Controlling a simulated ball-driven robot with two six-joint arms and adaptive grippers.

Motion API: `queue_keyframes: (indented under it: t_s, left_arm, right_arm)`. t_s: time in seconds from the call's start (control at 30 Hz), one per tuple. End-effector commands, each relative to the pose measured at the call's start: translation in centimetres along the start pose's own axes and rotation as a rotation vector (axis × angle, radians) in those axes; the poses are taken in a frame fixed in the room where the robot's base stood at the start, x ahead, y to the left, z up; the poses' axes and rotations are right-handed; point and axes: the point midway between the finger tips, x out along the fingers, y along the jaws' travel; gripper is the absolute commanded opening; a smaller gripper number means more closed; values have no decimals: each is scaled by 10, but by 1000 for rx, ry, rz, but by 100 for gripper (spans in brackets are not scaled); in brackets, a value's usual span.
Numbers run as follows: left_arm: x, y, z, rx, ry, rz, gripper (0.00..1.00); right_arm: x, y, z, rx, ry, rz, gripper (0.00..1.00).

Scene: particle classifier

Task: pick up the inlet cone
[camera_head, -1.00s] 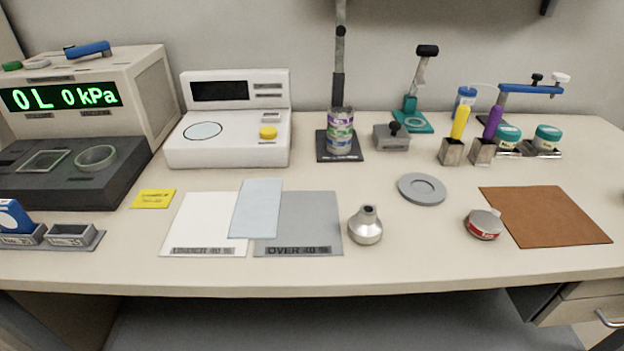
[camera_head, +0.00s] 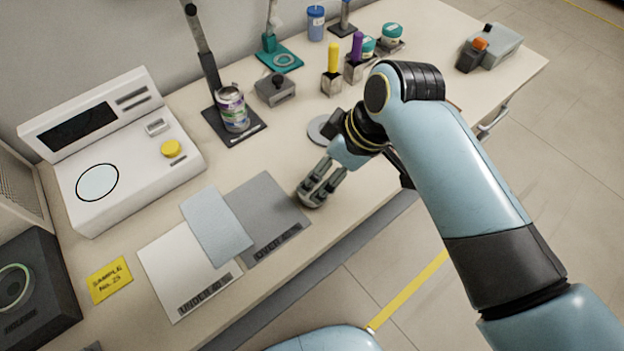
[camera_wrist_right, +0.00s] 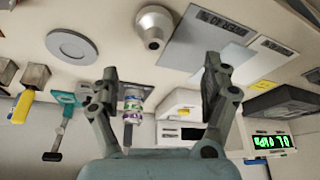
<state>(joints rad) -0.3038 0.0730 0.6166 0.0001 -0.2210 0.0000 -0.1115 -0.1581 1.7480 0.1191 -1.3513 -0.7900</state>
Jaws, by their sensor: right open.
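The inlet cone (camera_wrist_right: 154,26) is a silver, rounded funnel with a short narrow neck and a dark opening. It sits on the bench near the top of the right wrist view. My right gripper (camera_wrist_right: 158,82) is open, with its two fingers spread and nothing between them. In that view the cone lies above the fingertips, apart from them. In the head view my right gripper (camera_head: 318,186) reaches down over the cone's place and mostly hides it. I cannot tell there whether they touch. My left gripper is not in view.
A grey "over 40" mat (camera_head: 266,205), a white mat (camera_head: 170,262) and a pale blue sheet (camera_head: 216,228) lie left of the gripper. A grey ring (camera_head: 318,130) lies behind it. A can (camera_head: 232,110) stands on a dark base farther back. The bench's front edge is close.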

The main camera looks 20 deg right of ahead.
Motion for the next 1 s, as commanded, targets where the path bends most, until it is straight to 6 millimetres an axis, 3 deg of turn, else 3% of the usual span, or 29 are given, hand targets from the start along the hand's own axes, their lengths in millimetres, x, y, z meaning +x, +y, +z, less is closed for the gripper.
queue_keyframes:
  t_s: [0.2,0.43,0.7,1.0]
  left_arm:
    - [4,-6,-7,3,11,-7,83]
    - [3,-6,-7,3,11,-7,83]
    - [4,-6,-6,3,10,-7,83]
    - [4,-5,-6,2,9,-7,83]
  right_arm:
    - [38,0,1,-2,-2,-3,81]
    - [56,3,3,-1,-3,-1,81]
    - [94,8,6,1,-2,-2,81]
    - [99,8,6,1,-1,0,81]
